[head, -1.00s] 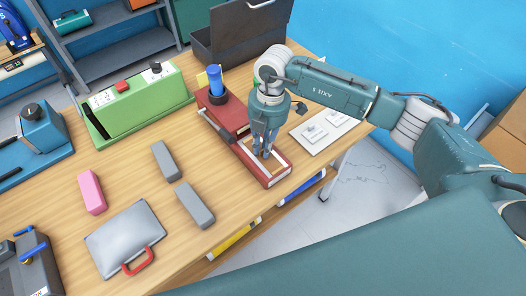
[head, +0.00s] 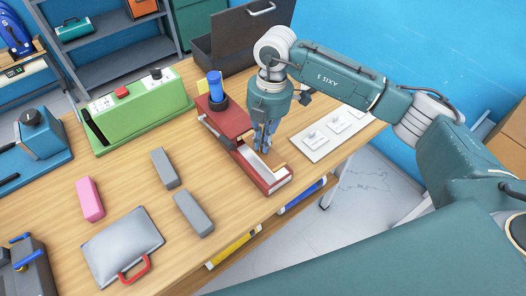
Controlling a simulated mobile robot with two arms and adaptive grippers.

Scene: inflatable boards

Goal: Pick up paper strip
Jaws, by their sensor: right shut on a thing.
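My right gripper (head: 264,148) points down over the front half of a red device (head: 268,181) on the wooden table. Its fingers are close together and shut on a thin pale strip, which I take to be the paper strip; the fingers mostly hide it. A pale band shows along the top of the red device beside the fingertips. I cannot tell how far the strip is clear of the device. The blue-topped post (head: 215,86) stands at the device's back end. My left gripper is not in view.
A green device (head: 140,110), a pink block (head: 90,199), grey blocks (head: 194,213) and a grey case (head: 122,246) with a red handle lie to the left. A white card sheet (head: 325,134) lies right of the gripper. An open dark toolbox (head: 235,45) stands behind.

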